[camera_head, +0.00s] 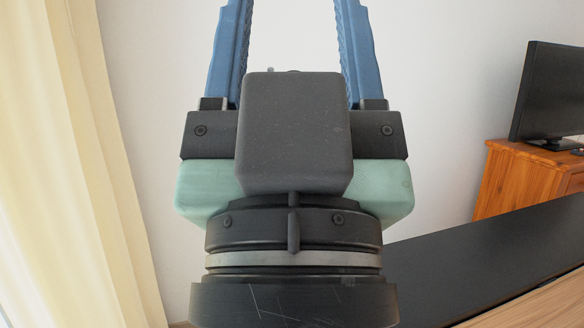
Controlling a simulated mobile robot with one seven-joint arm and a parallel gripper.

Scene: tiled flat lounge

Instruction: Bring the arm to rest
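My gripper (293,42) fills the middle of the head view, pointing up and away from the camera. Its two blue fingers stand wide apart, and their tips run out of the top of the picture. Only white wall shows between them, so it is open and empty in the part that shows. My dark wrist and the pale green gripper body lie below the fingers. The rest of my arm is out of view.
A pale yellow curtain (75,150) hangs at the left. A wooden cabinet (520,180) with a black television (552,92) stands at the right. A dark long surface (490,250) with a wood-coloured part lies at the lower right. White wall (440,100) is behind.

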